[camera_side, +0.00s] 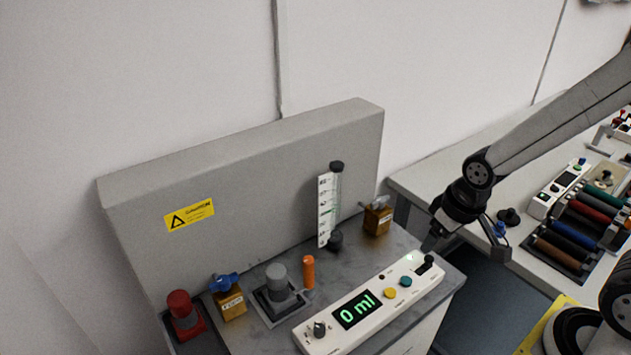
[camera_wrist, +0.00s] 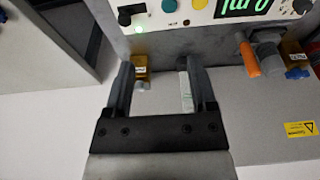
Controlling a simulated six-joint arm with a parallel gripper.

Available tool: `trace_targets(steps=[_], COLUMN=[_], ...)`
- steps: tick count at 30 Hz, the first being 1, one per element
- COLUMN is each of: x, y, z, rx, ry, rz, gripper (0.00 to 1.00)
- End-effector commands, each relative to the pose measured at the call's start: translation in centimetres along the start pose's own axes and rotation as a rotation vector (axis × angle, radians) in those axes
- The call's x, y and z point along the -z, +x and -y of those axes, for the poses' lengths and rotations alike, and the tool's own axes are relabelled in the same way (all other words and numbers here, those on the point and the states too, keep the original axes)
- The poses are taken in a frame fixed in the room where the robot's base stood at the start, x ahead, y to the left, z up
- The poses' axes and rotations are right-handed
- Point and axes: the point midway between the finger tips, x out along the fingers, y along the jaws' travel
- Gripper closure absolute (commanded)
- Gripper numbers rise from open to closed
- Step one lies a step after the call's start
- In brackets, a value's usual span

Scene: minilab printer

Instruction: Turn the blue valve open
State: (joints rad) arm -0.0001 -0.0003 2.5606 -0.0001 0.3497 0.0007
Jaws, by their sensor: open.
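The blue valve (camera_side: 224,282) is a small winged handle on a brass block (camera_side: 231,305) at the front left of the bench unit. My gripper (camera_side: 430,243) is at the other end of the unit, above the right end of the control panel, well away from the blue valve. In the wrist view my gripper (camera_wrist: 161,75) has its fingers apart with nothing gripped. A second brass valve block (camera_wrist: 141,77) with a grey handle appears behind the fingers.
The control panel (camera_side: 405,292) reads 0 ml. A red knob (camera_side: 181,306), grey cylinder (camera_side: 277,279), orange post (camera_side: 308,272) and upright flow tube (camera_side: 327,210) stand around the unit. A grey back wall (camera_side: 270,190) rises behind. A white table (camera_side: 455,158) is at right.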

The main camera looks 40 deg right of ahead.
Motion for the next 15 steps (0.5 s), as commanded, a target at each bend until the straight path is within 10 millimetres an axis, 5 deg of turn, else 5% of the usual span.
trace_targets(steps=[8,15], x=[1.3,6.1], y=[0.1,0.9], z=[0.7,4.2], rx=[0.008,0.041], ry=[-0.031,-0.152], rz=[-0.005,-0.028], gripper=[0.27,0.27])
